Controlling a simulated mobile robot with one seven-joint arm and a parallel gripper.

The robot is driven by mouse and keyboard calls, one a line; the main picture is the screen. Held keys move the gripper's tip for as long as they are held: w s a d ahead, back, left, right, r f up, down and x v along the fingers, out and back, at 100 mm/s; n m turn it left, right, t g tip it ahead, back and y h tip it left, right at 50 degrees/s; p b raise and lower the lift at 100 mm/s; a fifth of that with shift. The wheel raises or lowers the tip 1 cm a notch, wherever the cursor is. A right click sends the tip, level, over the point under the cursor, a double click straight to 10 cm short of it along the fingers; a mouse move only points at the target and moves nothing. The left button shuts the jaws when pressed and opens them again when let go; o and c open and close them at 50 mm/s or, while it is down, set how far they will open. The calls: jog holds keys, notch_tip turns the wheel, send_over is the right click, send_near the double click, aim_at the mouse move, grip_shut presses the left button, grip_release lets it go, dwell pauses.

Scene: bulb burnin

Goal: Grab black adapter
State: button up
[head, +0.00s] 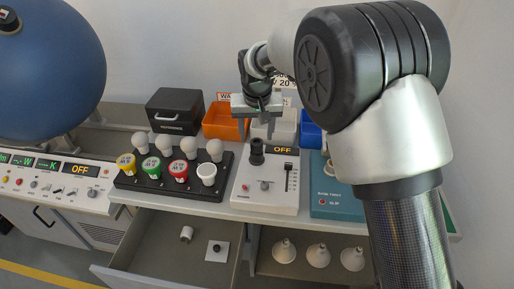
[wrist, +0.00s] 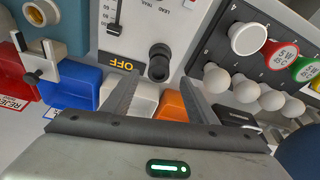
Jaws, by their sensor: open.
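A black cylindrical piece (head: 257,150), which looks like the adapter, stands upright on the white control box (head: 268,197) with the yellow "OFF" display. In the wrist view the black piece (wrist: 159,62) shows its round open end, just beyond the gap between my fingers. My gripper (head: 262,122) is above and behind the control box, with its fingers apart and empty. The wrist view also shows my gripper (wrist: 158,90), with open space between the two fingers. The fingers do not appear to touch the black piece.
A black rack (head: 158,187) with several white bulbs and coloured caps stands left of the box. Orange (head: 222,122), white and blue bins are behind it. A teal box (head: 335,201) is at right. An open drawer (head: 165,258) below holds a white cylinder and a white square plate.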

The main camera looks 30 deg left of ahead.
aim_at(257, 142)
jog(key=shift+x, duration=3.1)
jog(key=shift+w, duration=0.1)
jog(key=shift+c, duration=0.5)
jog(key=c, duration=1)
